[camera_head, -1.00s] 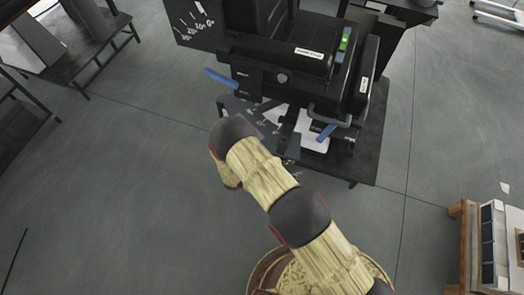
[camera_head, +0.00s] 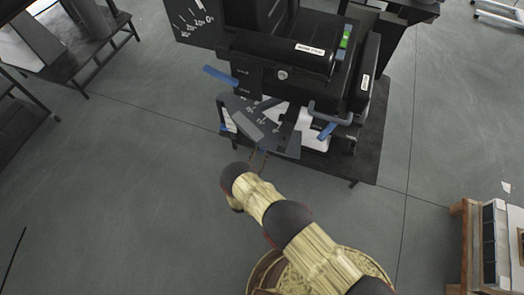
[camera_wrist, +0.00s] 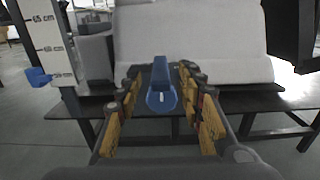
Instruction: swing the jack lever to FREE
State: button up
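A blue lever (camera_wrist: 161,86) with a rounded near end and a pale mark lies between the fingers of my gripper (camera_wrist: 160,100) in the wrist view. The yellow-padded fingers are spread, with visible gaps on both sides of it. In the head view my gripper (camera_head: 259,158) is small and dark, at the front edge of the black machine (camera_head: 290,55). Blue handles show at the machine's upper left (camera_head: 220,75) and lower right (camera_head: 326,131). A grey plate with markings (camera_head: 262,118) is just beyond my gripper. I cannot read a FREE label.
The machine stands on a dark low table (camera_head: 370,150). A height scale (camera_wrist: 48,40) with a blue pointer (camera_wrist: 38,77) stands left in the wrist view. A pale block (camera_wrist: 195,45) fills the back. A wooden-framed unit (camera_head: 490,240) is at right.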

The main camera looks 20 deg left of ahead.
jog(key=shift+w+d+b, duration=0.15)
jog(key=shift+w+b, duration=0.15)
jog(key=shift+w, duration=1)
jog(key=shift+c, duration=0.9)
jog(key=c, duration=0.7)
grip_shut()
